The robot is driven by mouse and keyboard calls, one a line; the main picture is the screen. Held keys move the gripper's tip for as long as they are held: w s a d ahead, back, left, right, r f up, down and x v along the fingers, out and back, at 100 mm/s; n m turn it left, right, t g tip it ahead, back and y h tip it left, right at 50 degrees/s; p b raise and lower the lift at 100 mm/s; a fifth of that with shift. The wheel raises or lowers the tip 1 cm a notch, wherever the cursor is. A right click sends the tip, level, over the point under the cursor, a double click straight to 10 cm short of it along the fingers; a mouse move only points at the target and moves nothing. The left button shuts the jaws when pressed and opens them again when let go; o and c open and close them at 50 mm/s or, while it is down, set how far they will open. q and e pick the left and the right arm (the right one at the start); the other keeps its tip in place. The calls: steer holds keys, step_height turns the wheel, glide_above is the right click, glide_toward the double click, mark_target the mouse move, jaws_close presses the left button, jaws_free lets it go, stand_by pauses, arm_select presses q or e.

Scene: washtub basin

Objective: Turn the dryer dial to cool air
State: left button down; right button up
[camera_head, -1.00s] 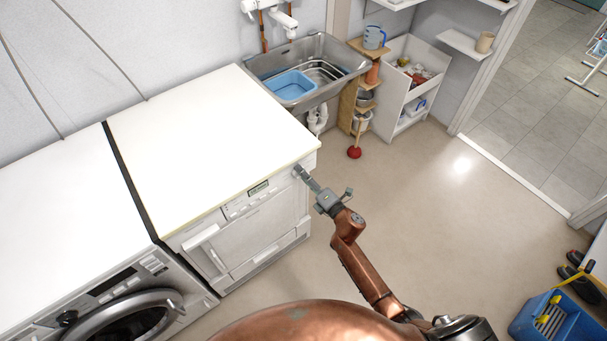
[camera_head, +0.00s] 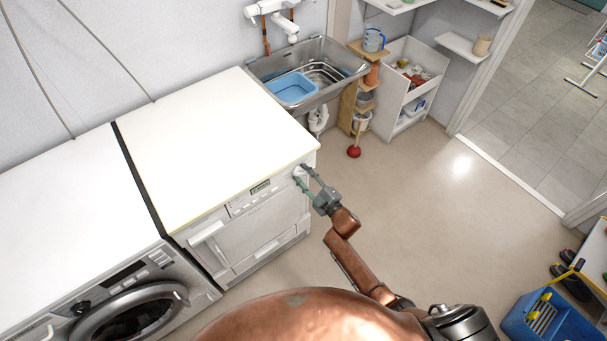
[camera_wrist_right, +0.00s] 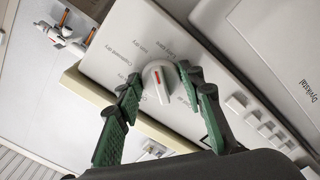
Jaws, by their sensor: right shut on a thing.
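The white dryer (camera_head: 262,222) stands in the middle left of the head view, with a small display on its front panel. My right gripper (camera_head: 301,174) is at the panel's right end, where the dial sits. In the wrist view my right gripper (camera_wrist_right: 158,75) has one green-padded finger on each side of the dial and is shut on it. My left gripper is not in view.
A washing machine (camera_head: 120,296) stands left of the dryer. A sink (camera_head: 338,60) with a blue basin (camera_head: 291,87) is behind it, beside a white shelf unit (camera_head: 403,74). A blue crate (camera_head: 548,318) is at lower right.

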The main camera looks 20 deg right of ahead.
steer(key=shift+s+a+m+p, duration=0.15)
steer(key=shift+m+p, duration=0.25)
steer(key=shift+m, duration=4.75)
steer(key=shift+a+m+p, duration=0.15)
steer(key=shift+m+p, duration=0.2)
steer(key=shift+m, duration=4.75)
steer(key=shift+s+a+m+p, duration=0.15)
steer(key=shift+m+p, duration=0.25)
steer(key=shift+m, duration=4.75)
steer(key=shift+w, duration=0.1)
steer(key=o, duration=1.1)
steer(key=shift+r, duration=0.15)
